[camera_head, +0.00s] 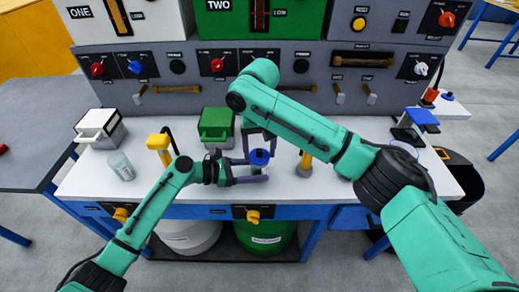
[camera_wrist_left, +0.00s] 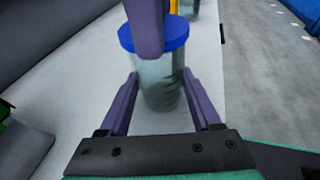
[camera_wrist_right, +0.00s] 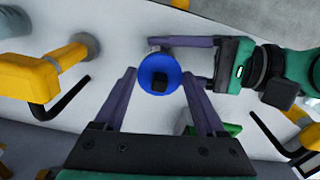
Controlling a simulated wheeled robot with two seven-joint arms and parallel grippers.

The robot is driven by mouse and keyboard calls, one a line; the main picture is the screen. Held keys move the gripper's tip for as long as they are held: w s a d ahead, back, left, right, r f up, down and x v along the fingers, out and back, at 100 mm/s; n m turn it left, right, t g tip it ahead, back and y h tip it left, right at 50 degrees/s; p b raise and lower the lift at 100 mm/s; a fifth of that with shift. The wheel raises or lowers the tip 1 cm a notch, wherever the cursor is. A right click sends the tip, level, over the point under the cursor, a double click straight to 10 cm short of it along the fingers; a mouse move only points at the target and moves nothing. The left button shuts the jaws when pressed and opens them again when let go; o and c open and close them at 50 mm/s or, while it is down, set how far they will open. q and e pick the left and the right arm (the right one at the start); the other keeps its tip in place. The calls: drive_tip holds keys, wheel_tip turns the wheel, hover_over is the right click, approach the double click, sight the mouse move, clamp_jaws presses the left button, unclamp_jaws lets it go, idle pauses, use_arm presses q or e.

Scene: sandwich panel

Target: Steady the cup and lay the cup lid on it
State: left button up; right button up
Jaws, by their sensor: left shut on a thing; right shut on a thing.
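The clear cup (camera_wrist_left: 162,85) stands upright on the white table, with the blue cup lid (camera_wrist_left: 174,34) over its mouth. I cannot tell whether the lid is fully seated. My left gripper (camera_head: 264,170) is shut on the cup from the side, one finger on each side in the left wrist view. My right gripper (camera_wrist_right: 160,76) reaches in from above and is shut on the lid, which shows a dark knob in the right wrist view. In the head view the lid (camera_head: 259,158) partly hides the cup.
Another clear cup (camera_head: 121,165) stands at the left of the table beside a white box (camera_head: 99,128). A green box (camera_head: 215,127) sits behind my left gripper. Yellow-topped fixtures (camera_head: 159,142) stand nearby. The panel with knobs and handles rises along the back. The table's front edge is close.

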sight(259, 151)
idle(0.4)
drive_tip(key=o, duration=1.3)
drive_tip(key=shift+r, duration=3.5)
use_arm(q)
drive_tip(key=o, duration=0.8)
drive_tip(key=shift+o, duration=0.2)
drive_tip(key=shift+a, duration=0.1)
